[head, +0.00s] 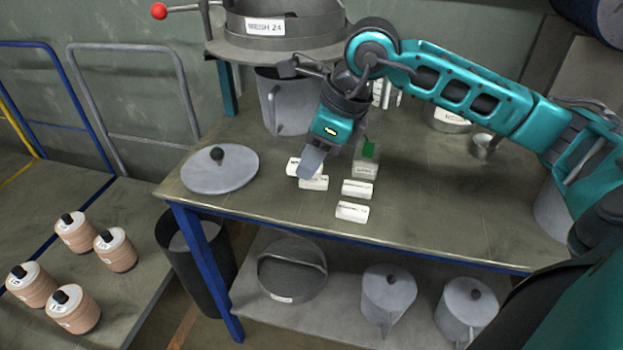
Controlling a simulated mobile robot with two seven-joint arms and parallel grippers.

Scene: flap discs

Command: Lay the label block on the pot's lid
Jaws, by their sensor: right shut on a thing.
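The pot's lid, a flat grey disc (232,176) with a black knob, lies at the table's left end. My right gripper (310,170) points down over the middle of the table, to the right of the lid. It is shut on a white label block (293,167), which is partly hidden by the finger. I cannot tell whether this block is clear of the table. More white label blocks lie close by: one just under the gripper (315,183), one to its right (357,188) and one nearer the front edge (352,211). My left gripper is not in view.
A clear box with a green top (366,160) stands just right of the gripper. A grey jug (285,103) and a large round machine (285,30) stand behind. The table top (262,195) is bare between lid and blocks. Pots with lids stand on the lower shelf.

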